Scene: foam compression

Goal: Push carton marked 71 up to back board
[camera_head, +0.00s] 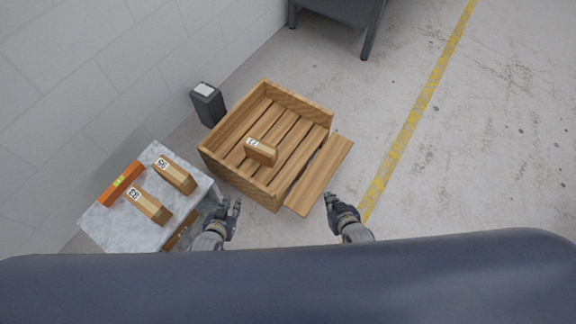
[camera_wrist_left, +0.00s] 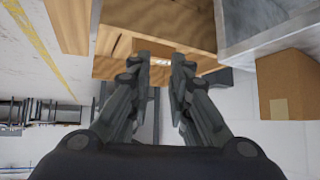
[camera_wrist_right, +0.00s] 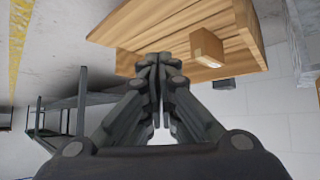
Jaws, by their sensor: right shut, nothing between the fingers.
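The carton marked 71 (camera_head: 262,152) is a small brown block with a white label. It sits on the slatted floor inside a wooden crate (camera_head: 236,180). The crate's low board (camera_head: 235,118) on the upper left, opposite its open side, stands apart from the carton, with bare slats between. My left gripper (camera_head: 235,203) is open and empty, outside the crate at its near side. My right gripper (camera_head: 331,199) is shut and empty, outside the crate near the open side. In the right wrist view a carton (camera_wrist_right: 207,46) shows on the boards beyond the shut fingers.
A flat wooden board (camera_head: 320,178) lies along the crate's open side. At left, a marble-topped table (camera_head: 105,225) holds two labelled cartons (camera_head: 174,174) (camera_head: 149,205) and an orange level (camera_head: 121,183). A dark grey bin (camera_head: 208,107) stands by the wall. Floor at right is clear.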

